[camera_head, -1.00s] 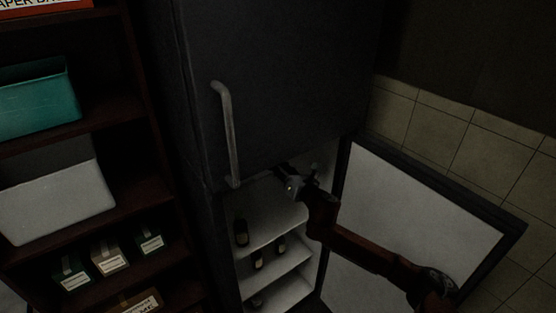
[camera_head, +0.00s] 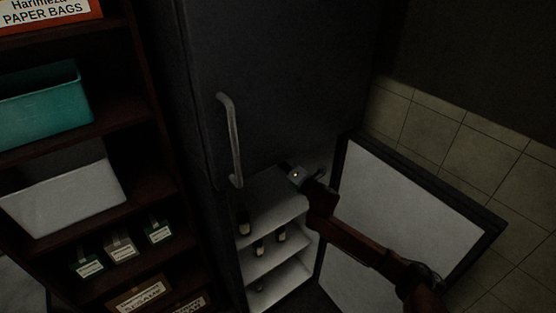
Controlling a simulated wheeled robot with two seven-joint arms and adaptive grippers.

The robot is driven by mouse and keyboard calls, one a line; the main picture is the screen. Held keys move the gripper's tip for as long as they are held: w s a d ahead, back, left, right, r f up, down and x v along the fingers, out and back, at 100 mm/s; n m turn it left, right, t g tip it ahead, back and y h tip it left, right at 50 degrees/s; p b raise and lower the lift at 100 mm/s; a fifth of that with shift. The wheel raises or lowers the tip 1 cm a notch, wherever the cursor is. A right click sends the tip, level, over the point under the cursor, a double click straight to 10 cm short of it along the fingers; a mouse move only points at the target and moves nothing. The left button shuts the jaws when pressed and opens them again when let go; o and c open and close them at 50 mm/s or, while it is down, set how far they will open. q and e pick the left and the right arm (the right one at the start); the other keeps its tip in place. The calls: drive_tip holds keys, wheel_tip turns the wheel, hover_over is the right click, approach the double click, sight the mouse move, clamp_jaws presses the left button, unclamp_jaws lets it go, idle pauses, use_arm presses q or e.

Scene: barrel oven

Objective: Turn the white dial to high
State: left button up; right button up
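A dark fridge (camera_head: 275,85) stands in the middle, with its upper door shut and its lower door (camera_head: 405,220) swung open to the right. No white dial can be made out; the upper part of the lower compartment is partly hidden by my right arm and the upper door. My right gripper (camera_head: 292,172) is at the top of the open lower compartment, just below the upper door's bottom edge. Its fingers are dark and hard to make out, so I cannot tell whether it is open or shut. My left gripper is not in view.
White fridge shelves (camera_head: 272,222) hold several dark bottles (camera_head: 244,222). A brown rack at left holds a teal bin (camera_head: 45,108), a white bin (camera_head: 65,195) and small boxes (camera_head: 122,250). A tiled wall (camera_head: 435,125) is at right. The upper door has a vertical handle (camera_head: 232,140).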

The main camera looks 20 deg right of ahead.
idle(0.5)
drive_tip(key=o, duration=1.1)
drive_tip(key=shift+o, duration=0.2)
drive_tip(key=v, duration=1.2)
drive_tip(key=shift+d, duration=0.1)
